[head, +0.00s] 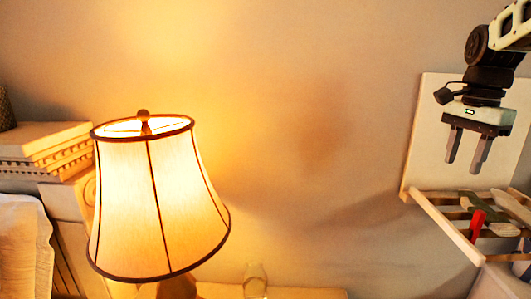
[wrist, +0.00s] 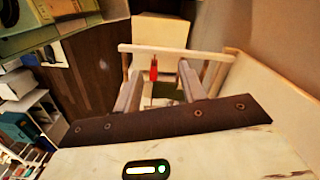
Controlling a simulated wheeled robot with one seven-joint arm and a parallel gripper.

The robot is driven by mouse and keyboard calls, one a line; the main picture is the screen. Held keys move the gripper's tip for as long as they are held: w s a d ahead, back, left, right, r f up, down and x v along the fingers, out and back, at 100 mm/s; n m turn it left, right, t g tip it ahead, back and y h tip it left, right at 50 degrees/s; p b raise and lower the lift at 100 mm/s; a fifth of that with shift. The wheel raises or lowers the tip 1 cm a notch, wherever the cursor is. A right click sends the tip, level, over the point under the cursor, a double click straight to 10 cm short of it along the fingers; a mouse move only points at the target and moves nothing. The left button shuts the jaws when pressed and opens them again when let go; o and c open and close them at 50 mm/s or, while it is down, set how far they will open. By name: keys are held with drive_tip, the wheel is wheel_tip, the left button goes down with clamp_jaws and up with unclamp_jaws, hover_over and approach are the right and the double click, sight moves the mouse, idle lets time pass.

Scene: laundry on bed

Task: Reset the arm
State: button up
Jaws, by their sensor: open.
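My gripper (head: 465,168) hangs at the upper right of the head view with its two fingers pointing down and apart. It is open, and nothing shows between the fingers. In the wrist view the two fingers of my gripper (wrist: 160,85) reach forward with a clear gap. The arm comes in from the top right corner of the head view. The gripper is above a wooden slatted piece (head: 440,225) and in front of its pale upright panel (head: 430,120).
A red object (head: 477,224) lies on the slatted piece; it also shows in the wrist view (wrist: 154,68). A lit lamp (head: 155,205) stands at the left, with a small glass (head: 255,282) beside it. A bed corner (head: 22,245) is far left. White shelves (wrist: 25,110) show in the wrist view.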

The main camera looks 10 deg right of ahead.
drive_tip(key=s+a+f+n+b, duration=0.15)
drive_tip(key=a+f+n, duration=0.4)
drive_tip(key=a, duration=0.65)
drive_tip(key=s+a+f+n, duration=0.2)
drive_tip(key=a+f+n, duration=0.4)
drive_tip(key=a, duration=0.5)
drive_tip(key=s+a+f+n, duration=0.3)
drive_tip(key=s+a+n, duration=0.2)
drive_tip(key=s, duration=0.3)
drive_tip(key=s+a+f+n+b, duration=0.1)
drive_tip(key=s+a+f+n, duration=0.3)
drive_tip(key=s+a+n, duration=0.2)
drive_tip(key=shift+s+a+f+n, duration=0.2)
drive_tip(key=shift+s+a+n, duration=0.05)
drive_tip(key=shift+s+n, duration=0.8)
drive_tip(key=shift+w, duration=0.1)
drive_tip(key=shift+c, duration=0.5)
